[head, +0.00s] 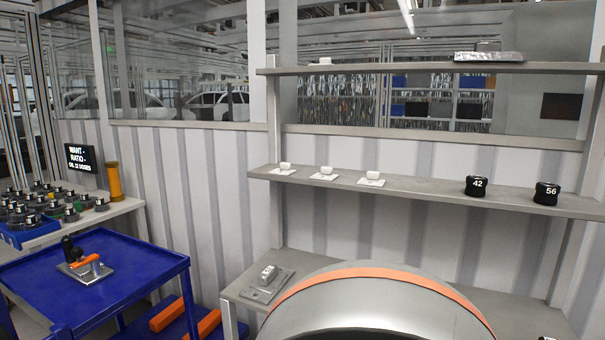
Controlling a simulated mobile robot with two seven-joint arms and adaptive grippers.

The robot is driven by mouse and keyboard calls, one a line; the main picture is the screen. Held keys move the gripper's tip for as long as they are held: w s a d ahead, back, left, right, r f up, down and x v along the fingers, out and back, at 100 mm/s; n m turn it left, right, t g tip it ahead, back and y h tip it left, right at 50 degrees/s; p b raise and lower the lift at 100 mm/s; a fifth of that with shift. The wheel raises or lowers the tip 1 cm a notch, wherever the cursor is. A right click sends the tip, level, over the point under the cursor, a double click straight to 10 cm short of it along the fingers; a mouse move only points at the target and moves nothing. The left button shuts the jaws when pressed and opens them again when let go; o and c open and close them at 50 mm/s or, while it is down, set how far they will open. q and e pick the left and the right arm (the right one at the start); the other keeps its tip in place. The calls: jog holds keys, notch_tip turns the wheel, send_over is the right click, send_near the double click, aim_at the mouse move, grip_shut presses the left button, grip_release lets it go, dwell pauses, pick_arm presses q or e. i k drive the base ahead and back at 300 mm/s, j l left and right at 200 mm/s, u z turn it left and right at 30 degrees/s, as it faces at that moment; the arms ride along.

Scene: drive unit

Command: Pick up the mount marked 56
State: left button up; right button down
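The mount marked 56 (546,194) is a short black cylinder with white digits. It stands upright at the right end of the middle grey shelf (420,196). A similar black mount marked 42 (476,186) stands to its left on the same shelf, with a gap between them. Neither of my grippers shows in the head view.
Three small white pieces on white plates, one of them here (373,177), sit further left on that shelf. A large grey drum with an orange band (375,305) fills the front centre. A blue cart (110,265) stands at left.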

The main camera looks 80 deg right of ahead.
aim_at(546, 194)
jog(key=z, duration=3.65)
jog(key=i+l, duration=0.2)
jog(key=l, duration=0.15)
jog(key=i+l+u, duration=0.15)
jog(key=l, duration=0.2)
jog(key=i+l, duration=0.25)
jog(key=l+u, duration=0.05)
jog(key=l, duration=0.05)
